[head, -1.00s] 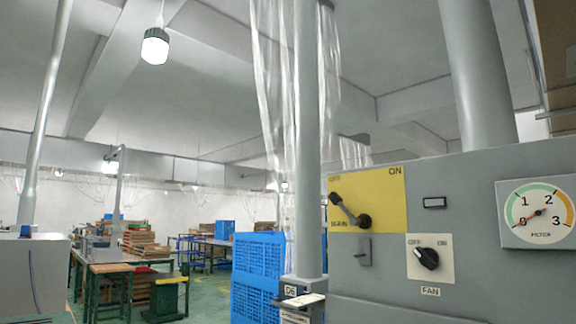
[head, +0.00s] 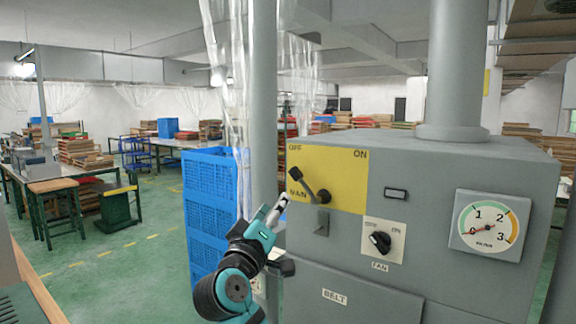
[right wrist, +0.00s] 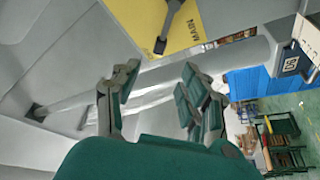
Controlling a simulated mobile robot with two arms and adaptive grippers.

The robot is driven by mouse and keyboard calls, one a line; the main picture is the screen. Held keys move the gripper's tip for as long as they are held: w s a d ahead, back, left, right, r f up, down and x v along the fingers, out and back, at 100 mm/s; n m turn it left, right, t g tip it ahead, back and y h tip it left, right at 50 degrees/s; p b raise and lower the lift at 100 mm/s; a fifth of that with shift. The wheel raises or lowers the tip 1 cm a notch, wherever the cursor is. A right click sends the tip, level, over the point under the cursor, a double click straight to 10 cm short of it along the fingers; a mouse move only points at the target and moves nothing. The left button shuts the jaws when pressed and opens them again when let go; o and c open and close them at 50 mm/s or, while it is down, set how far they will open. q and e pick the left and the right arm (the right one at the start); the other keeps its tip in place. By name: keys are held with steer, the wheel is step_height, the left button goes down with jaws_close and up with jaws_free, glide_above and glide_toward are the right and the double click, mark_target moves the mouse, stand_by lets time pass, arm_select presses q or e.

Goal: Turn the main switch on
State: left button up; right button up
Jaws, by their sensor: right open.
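The main switch (head: 311,188) is a dark lever on a yellow panel (head: 345,172) marked OFF at left and ON at right. Its handle leans up and left, toward OFF. My right gripper (head: 279,205) is just left of and below the panel in the head view, apart from the lever. In the right wrist view, my right gripper (right wrist: 156,85) has its fingers spread with nothing between them. The lever (right wrist: 168,22) shows above the fingers there, on the yellow panel (right wrist: 140,15). My left gripper is not in view.
The grey cabinet also bears a FAN knob (head: 380,241), a small dark-framed indicator (head: 395,194) and a round meter (head: 485,227). A grey post (head: 264,100) and blue crates (head: 212,205) stand left of it. Open green floor lies farther left.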

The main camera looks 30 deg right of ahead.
mark_target(295, 176)
steer(key=p+x, duration=0.6)
steer(key=x, duration=0.8)
steer(key=shift+w+d+r, duration=0.15)
steer(key=shift+d, duration=0.25)
steer(key=shift+w+d, duration=0.3)
jaws_close()
